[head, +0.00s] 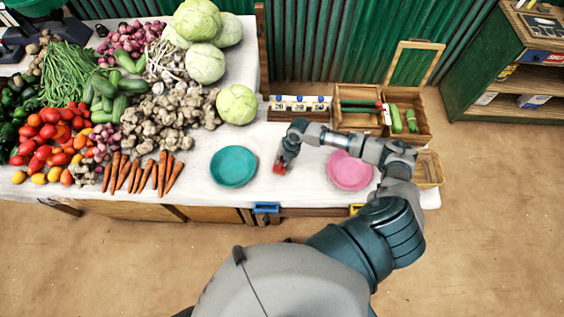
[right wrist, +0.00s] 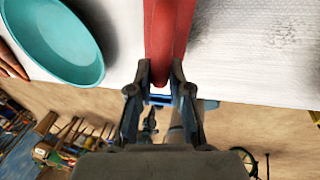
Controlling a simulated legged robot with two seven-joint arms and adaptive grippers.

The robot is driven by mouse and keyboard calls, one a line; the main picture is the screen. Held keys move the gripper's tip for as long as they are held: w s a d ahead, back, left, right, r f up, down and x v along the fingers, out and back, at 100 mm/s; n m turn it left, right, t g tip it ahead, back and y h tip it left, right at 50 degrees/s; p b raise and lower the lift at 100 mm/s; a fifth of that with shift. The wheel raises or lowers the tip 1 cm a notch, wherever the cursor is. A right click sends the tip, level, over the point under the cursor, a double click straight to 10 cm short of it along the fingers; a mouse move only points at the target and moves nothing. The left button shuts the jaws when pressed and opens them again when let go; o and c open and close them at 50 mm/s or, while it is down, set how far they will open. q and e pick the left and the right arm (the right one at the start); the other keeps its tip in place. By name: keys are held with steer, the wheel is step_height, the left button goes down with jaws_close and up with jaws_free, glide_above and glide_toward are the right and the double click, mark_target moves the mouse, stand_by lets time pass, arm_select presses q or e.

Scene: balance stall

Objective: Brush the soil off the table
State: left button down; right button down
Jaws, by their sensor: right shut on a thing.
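The table (head: 262,142) has a white cloth top, bare in its middle. My right gripper (head: 283,161) is over this bare part, between a teal bowl and a pink bowl. It is shut on a red brush (head: 279,169), of which only a red part shows. In the right wrist view the red brush (right wrist: 167,30) stands between the fingertips of the right gripper (right wrist: 161,78); its bristles are hidden. Greyish speckles on the cloth (right wrist: 270,30) at right may be soil or weave; I cannot tell. My left gripper is out of view.
The teal bowl (head: 233,167) is left of my right gripper, the pink bowl (head: 350,170) right. Vegetables, with carrots (head: 142,175) nearest, cover the table's left. Wooden crates (head: 405,118) and a rack with number cards (head: 300,105) stand at the back right.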

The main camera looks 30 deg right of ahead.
steer(key=shift+s+d+p, duration=0.2)
steer(key=shift+s+d, duration=0.15)
steer(key=shift+d, duration=0.2)
steer(key=shift+s+d+p, duration=0.2)
steer(key=shift+s+d, duration=0.15)
steer(key=shift+d, duration=0.2)
steer(key=shift+s+d+p, duration=0.15)
steer(key=shift+s+d, duration=0.3)
steer(key=shift+d, duration=0.25)
steer(key=shift+s+d+p, duration=0.15)
steer(key=shift+s+d, duration=0.25)
steer(key=shift+d, duration=0.3)
steer(key=shift+s+d, duration=0.55)
steer(key=shift+d, duration=0.3)
steer(key=shift+s+d, duration=0.5)
steer(key=shift+d, duration=0.3)
steer(key=shift+s+d+r+p, duration=0.15)
steer(key=shift+s+d, duration=0.3)
steer(key=shift+d, duration=0.35)
steer(key=shift+s+d+f+p, duration=0.1)
steer(key=shift+s+d+p, duration=0.1)
steer(key=shift+s+d, duration=0.4)
steer(key=shift+s+d+r+p, duration=0.15)
steer(key=shift+s+d, duration=0.15)
steer(key=shift+d, duration=0.65)
step_height(320, 180, up, 6)
steer(key=p, duration=0.5)
